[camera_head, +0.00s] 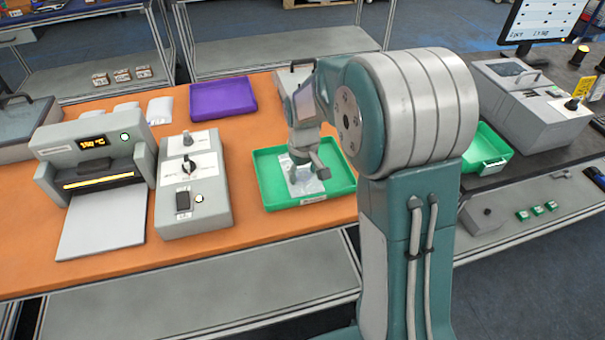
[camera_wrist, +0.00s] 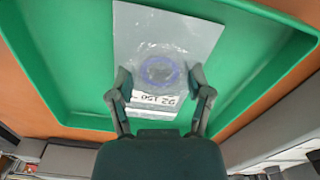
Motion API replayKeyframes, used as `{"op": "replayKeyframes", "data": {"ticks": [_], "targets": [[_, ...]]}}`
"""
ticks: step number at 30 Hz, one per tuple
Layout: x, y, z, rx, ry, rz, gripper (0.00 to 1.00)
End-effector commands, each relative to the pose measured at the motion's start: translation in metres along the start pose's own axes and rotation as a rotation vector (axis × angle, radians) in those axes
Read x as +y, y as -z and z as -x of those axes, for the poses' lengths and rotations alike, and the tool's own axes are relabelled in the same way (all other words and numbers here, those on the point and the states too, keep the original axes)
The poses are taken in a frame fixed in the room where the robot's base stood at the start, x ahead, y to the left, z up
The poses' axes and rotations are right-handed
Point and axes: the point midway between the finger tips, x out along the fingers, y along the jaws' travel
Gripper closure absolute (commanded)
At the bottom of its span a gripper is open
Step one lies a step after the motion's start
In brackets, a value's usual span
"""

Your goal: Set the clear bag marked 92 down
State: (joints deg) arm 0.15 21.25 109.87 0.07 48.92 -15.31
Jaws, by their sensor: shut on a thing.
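The clear bag (camera_wrist: 150,38) shows in the wrist view with a blue ring-shaped thing inside and a white label with printed text that includes 92, seen upside down. It also shows in the head view (camera_head: 306,187), over the floor of a green tray (camera_head: 340,191). The tray also fills much of the wrist view (camera_wrist: 62,60). My gripper (camera_wrist: 160,88) is shut on the bag, with one finger on each side near the label. In the head view my gripper (camera_head: 305,165) is low inside the tray. I cannot tell whether the bag touches the tray floor.
A purple tray (camera_head: 222,98) lies behind on the orange table (camera_head: 257,226). A grey control box (camera_head: 191,205) and a machine with a lit display (camera_head: 95,165) stand to the left. Another green tray (camera_head: 487,150) is at the right, partly behind my arm.

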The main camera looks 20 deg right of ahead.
Motion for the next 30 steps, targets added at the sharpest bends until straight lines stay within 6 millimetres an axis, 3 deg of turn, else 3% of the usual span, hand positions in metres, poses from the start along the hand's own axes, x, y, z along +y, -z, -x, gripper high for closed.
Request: {"op": "replayKeyframes", "data": {"ticks": [9,10,12,25,30], "targets": [[-0.002,0.001,-0.004,0.001,-0.002,0.0,0.92],[-0.002,0.001,-0.004,0.001,-0.002,0.0,0.3],[-0.002,0.001,-0.004,0.001,-0.002,0.0,0.01],[-0.001,0.0,-0.003,0.002,-0.001,-0.001,0.01],[-0.001,0.001,0.013,0.005,-0.003,-0.001,0.01]]}}
